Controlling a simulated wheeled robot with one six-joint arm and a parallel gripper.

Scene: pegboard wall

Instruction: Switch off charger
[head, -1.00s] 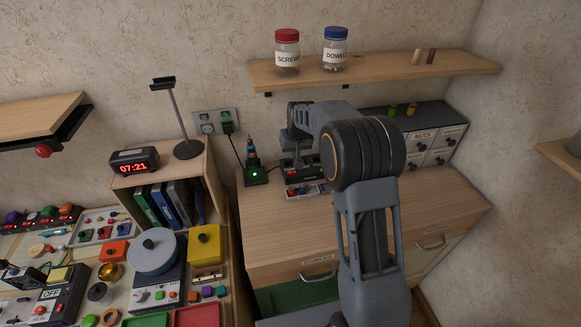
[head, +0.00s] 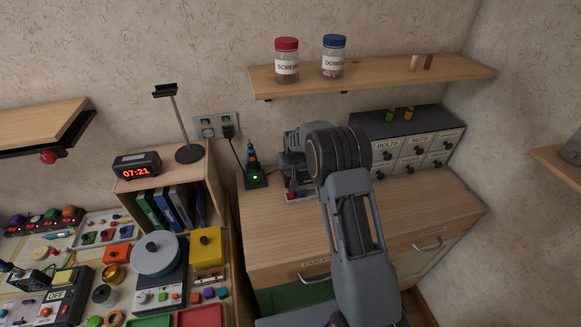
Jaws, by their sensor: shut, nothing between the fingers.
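The charger (head: 256,179) is a small black dock with a lit green light, on the left end of the wooden cabinet. A tool with a blue and orange body stands upright in it. A black cord runs from it up to a plug (head: 228,131) in the wall socket plate (head: 208,131). My gripper (head: 293,186) is partly hidden behind my wrist. It is to the right of the charger, apart from it, low over the cabinet top. It is shut and empty.
Small red and dark items (head: 299,196) lie on the cabinet around my gripper. A drawer unit (head: 413,152) stands at the back right. A wooden shelf (head: 400,74) with two jars overhangs the cabinet. A bookcase (head: 211,165) with a clock is left of the charger.

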